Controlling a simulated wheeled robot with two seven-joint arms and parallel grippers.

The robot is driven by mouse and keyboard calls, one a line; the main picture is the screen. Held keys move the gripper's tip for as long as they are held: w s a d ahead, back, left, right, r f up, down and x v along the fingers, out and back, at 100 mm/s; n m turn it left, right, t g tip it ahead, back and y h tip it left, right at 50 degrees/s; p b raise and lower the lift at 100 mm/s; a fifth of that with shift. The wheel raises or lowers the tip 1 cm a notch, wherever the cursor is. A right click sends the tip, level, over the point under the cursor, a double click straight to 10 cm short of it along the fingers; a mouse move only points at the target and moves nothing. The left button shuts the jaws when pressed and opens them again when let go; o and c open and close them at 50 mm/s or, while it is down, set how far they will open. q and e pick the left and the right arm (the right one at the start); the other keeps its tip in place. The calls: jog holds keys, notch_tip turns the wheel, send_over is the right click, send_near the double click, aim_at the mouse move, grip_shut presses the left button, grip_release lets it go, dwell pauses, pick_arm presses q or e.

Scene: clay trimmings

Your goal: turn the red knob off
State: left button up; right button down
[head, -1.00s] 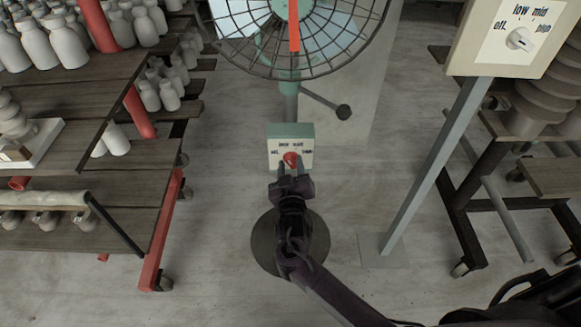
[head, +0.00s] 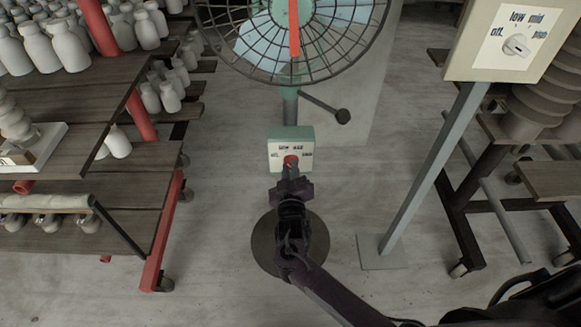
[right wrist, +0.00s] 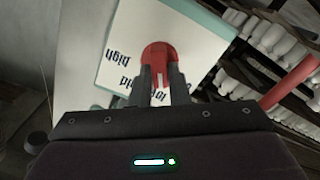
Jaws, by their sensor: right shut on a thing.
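The red knob (head: 290,160) sits on a small cream and teal control box (head: 304,134) on the fan's post. The box has lettering around the knob; "low" and "mid" show above it. My right gripper (head: 290,173) is shut on the knob, and in the right wrist view its two fingers lie either side of the knob (right wrist: 158,53). There a white mark on the knob points down the picture toward the partly hidden "low" and "mid" lettering. The fingers cover part of the dial. My left gripper is out of view.
The caged fan (head: 292,40) stands above the box. A second panel with a white knob (head: 517,44) stands on a grey post at right. Shelves with white bottles (head: 68,45) are at left, and a dark rack (head: 470,200) is at right.

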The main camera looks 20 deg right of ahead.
jog(key=n+p, duration=0.2)
jog(key=n, duration=0.2)
jog(key=shift+a+n+p, duration=0.15)
jog(key=shift+n+p, duration=0.2)
jog(key=shift+n, duration=0.05)
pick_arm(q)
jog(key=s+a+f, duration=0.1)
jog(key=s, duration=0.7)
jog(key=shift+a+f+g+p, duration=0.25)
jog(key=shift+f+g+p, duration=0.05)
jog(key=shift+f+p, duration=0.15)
pick_arm(e)
jog(key=shift+f+n, duration=0.15)
jog(key=shift+n, duration=1.05)
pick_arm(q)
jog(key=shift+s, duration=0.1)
pick_arm(e)
jog(key=c, duration=1.4)
grip_release()
